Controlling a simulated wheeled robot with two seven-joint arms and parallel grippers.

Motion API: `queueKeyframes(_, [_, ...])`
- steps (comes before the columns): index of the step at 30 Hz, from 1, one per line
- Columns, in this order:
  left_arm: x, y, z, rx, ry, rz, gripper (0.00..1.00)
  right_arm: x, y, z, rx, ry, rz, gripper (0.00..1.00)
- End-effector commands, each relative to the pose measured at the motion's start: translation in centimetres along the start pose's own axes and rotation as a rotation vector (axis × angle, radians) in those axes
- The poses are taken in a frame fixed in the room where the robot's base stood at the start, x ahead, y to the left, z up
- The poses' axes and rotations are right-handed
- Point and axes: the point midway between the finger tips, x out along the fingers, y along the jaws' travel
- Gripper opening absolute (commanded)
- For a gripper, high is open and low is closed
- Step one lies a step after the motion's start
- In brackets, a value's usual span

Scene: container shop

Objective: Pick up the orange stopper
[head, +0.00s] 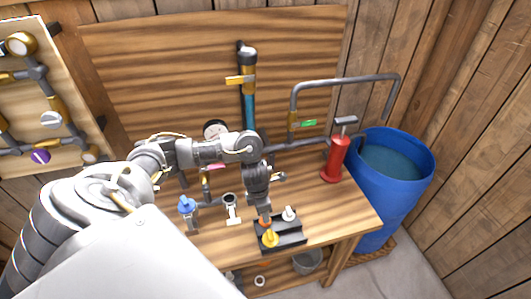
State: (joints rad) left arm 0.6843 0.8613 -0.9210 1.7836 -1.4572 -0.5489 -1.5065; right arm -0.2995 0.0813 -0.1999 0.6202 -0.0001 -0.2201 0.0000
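The orange stopper (264,222) stands in a black holder (292,238) on the wooden workbench, mostly hidden behind my gripper. A yellow stopper (270,239) and a white stopper (289,213) stand in the same holder. My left gripper (265,213) points down right over the orange stopper, with its tips at or just above it. The fingers are too small and covered to show whether they are open, shut or touching it. My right gripper is not in view.
A blue-topped valve (187,205) and a white-handled fitting (232,207) stand left of the holder. A red pump (336,158) and a blue water barrel (391,178) are at the right. Pipes run behind. The bench's front right is clear.

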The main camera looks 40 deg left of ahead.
Motion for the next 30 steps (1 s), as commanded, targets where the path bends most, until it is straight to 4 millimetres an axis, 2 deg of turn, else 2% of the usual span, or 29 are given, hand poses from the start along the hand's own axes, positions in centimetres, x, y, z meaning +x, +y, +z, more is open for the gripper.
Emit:
queueKeyframes(7, [2.8,-0.4,-0.1,-0.005,0.005,-0.002,0.51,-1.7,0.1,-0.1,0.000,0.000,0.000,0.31])
queueKeyframes(12, [4.8,-0.3,0.0,-0.003,0.002,0.000,0.51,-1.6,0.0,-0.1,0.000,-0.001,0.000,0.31])
queueKeyframes(20, [5.1,-0.3,0.0,0.000,-0.001,0.001,0.51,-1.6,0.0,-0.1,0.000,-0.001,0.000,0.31])
queueKeyframes(27, [5.1,-0.3,0.0,-0.001,-0.001,0.001,0.21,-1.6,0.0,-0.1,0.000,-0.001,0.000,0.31])
queueKeyframes(30, [5.1,-0.3,0.0,-0.001,-0.001,0.001,0.18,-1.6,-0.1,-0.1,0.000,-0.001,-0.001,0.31])
